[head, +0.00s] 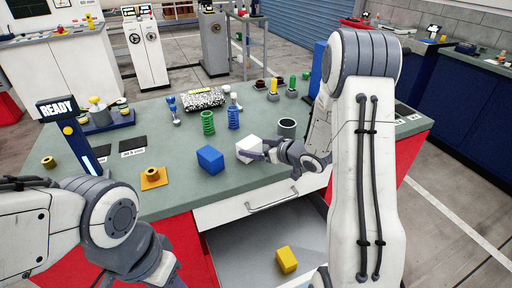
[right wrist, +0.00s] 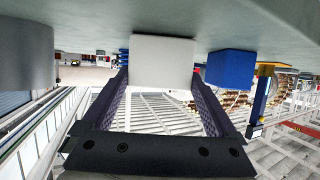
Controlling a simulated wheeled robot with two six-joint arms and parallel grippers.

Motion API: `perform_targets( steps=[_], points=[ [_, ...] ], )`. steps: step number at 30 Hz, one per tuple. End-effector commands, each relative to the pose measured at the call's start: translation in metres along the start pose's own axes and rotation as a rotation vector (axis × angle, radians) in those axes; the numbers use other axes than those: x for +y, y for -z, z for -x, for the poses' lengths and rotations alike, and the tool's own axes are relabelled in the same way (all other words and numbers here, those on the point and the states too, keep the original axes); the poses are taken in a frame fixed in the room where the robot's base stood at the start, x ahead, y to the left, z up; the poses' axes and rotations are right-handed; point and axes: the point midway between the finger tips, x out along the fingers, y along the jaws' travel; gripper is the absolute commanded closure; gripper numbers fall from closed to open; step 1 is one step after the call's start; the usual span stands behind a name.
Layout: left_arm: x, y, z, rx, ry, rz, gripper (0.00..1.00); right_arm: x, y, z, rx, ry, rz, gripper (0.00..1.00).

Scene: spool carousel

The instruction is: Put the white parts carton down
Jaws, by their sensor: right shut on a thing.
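The white parts carton (head: 246,146) is a small white box at the front part of the green-grey bench top (head: 185,185). My right gripper (head: 268,151) is shut on it from the right. In the right wrist view the carton (right wrist: 162,60) sits between the two finger tips (right wrist: 160,85), with the bench surface across the top of the picture. I cannot tell whether the carton's underside touches the bench. My left gripper (head: 150,268) hangs low at the front left, apart from the carton; its fingers are not clear.
A blue box (head: 210,159) stands just left of the carton. A grey cylinder (head: 287,128) stands to its right, and green (head: 208,122) and blue (head: 233,118) springs behind. An orange flanged part (head: 152,178) lies left. The open drawer (head: 240,262) below holds a yellow box (head: 286,260).

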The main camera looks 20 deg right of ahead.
Motion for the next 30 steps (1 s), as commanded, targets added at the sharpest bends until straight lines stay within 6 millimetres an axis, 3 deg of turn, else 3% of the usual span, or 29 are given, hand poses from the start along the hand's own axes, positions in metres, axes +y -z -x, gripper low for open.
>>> perform_targets(
  steps=[5,6,17,30],
  points=[
    [0.000,0.000,-0.003,0.000,0.000,0.000,0.53,0.000,-0.004,-0.002,0.002,0.000,0.000,1.00],
    [0.000,0.000,-0.002,0.000,0.000,0.000,0.53,0.000,-0.003,-0.001,0.000,0.000,0.000,0.00],
    [0.000,0.000,-0.001,0.000,0.000,0.000,0.53,0.001,0.001,0.007,0.001,-0.003,0.000,0.00],
    [0.000,0.000,-0.002,0.000,0.000,0.000,0.53,0.001,0.001,0.094,0.001,-0.005,0.000,0.00]
  ],
)
